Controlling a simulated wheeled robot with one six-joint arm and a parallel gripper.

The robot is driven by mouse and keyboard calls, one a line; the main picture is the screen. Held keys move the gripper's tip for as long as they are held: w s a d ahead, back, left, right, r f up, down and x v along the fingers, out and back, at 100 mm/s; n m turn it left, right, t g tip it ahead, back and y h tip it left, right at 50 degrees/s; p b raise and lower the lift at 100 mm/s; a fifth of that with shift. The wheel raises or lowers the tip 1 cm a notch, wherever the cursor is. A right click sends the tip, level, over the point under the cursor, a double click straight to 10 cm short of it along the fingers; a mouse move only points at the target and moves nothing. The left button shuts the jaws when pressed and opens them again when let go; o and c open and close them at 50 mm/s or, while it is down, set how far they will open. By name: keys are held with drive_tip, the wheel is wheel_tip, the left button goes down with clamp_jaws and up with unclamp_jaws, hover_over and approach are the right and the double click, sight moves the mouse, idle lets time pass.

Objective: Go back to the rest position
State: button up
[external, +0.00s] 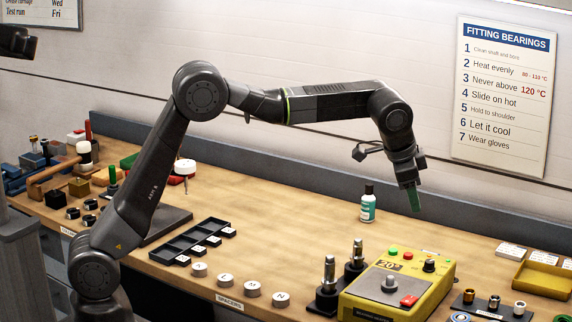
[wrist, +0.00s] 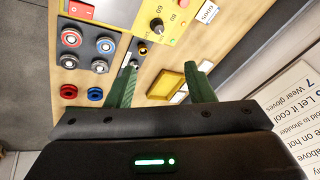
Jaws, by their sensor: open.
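My gripper (external: 413,198) hangs at the end of my outstretched arm, above the back right part of the wooden bench. In the wrist view its two green fingers (wrist: 161,88) stand wide apart with nothing held between them. In the external view the gripper points down and is clear of the bench top, to the right of a teal bottle with a black cap (external: 368,206). The green status light shows on the gripper body in the wrist view.
A yellow heater unit (external: 425,280) with knobs stands at front right, beside dark posts (external: 329,280). A yellow tray (external: 545,278) lies at the right. A black compartment tray (external: 190,238) and white spacers (external: 225,281) are at centre. A wall (external: 300,60) rises behind the bench.

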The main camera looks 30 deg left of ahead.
drive_tip(key=shift+w+d+f+n+y+b, duration=0.15)
drive_tip(key=shift+f+n+b, duration=0.3)
drive_tip(key=shift+n, duration=0.5)
drive_tip(key=shift+w+d+f+n+y+b, duration=0.1)
drive_tip(key=shift+w+d+f+n+b, duration=0.15)
drive_tip(key=shift+f+n, duration=0.6)
drive_tip(key=shift+w+d+f+n+y+b, duration=0.15)
drive_tip(key=shift+d+f+n+b, duration=0.15)
drive_tip(key=shift+n, duration=0.8)
